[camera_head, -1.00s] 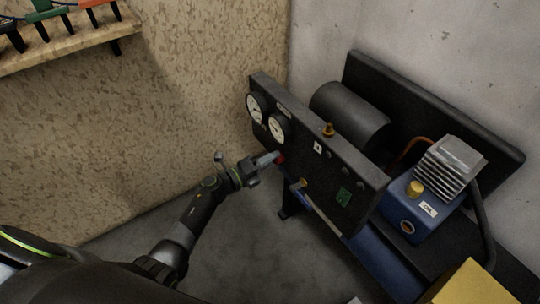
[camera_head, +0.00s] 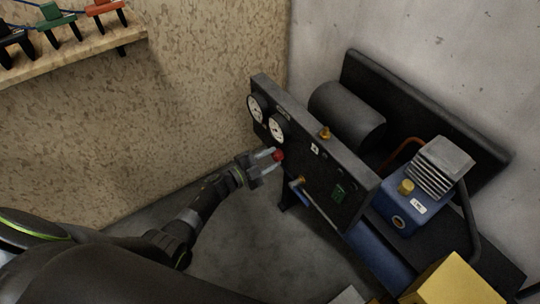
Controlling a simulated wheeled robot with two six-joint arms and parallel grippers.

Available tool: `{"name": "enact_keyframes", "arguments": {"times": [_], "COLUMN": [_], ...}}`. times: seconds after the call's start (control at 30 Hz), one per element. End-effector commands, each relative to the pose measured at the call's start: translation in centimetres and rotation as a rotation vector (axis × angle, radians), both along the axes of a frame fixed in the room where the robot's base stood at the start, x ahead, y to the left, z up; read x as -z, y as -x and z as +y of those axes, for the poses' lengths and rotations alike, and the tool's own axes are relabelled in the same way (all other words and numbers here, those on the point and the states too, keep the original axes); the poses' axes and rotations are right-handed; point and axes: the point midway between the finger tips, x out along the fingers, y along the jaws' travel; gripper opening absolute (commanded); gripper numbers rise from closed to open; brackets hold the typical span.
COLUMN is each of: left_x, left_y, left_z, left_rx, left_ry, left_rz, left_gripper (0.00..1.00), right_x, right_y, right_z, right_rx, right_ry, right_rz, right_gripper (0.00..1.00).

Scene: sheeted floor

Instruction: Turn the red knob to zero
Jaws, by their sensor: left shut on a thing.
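The red knob (camera_head: 279,155) sits on the front of the dark panel (camera_head: 322,180), just below two round white gauges (camera_head: 276,128). My left gripper (camera_head: 271,160) reaches in from the left, with its two fingers at the knob, one on its upper side and one on its lower side. It is shut on the knob. The knob's marking and the gauge readings are too small to read. My right gripper is not in view.
The panel belongs to a compressor with a dark cylinder (camera_head: 347,115) and a blue motor block (camera_head: 409,203) behind it. A brass fitting (camera_head: 299,182) sticks out below the knob. A yellow box (camera_head: 455,284) stands at lower right. A wooden shelf (camera_head: 100,49) hangs at upper left.

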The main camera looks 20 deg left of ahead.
Motion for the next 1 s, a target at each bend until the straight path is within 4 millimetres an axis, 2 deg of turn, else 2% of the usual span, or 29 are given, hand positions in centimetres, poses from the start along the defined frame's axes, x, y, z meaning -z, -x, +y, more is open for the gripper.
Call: {"name": "enact_keyframes", "arguments": {"times": [0.13, 0.4, 1.0], "left_x": [-0.08, 0.08, 0.18], "left_y": [0.0, 0.05, 0.08], "left_z": [0.01, -0.01, -0.01], "left_rx": [0.0, -0.001, -0.001], "left_ry": [0.08, 0.175, 0.21], "left_rz": [0.064, 0.139, 0.166], "left_gripper": [0.11, 0.11, 0.11], "right_x": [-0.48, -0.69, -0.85], "right_y": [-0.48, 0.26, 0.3], "right_z": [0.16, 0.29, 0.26], "right_rx": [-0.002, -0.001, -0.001], "right_ry": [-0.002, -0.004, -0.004], "right_rz": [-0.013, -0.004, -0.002], "right_gripper": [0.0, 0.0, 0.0]}}
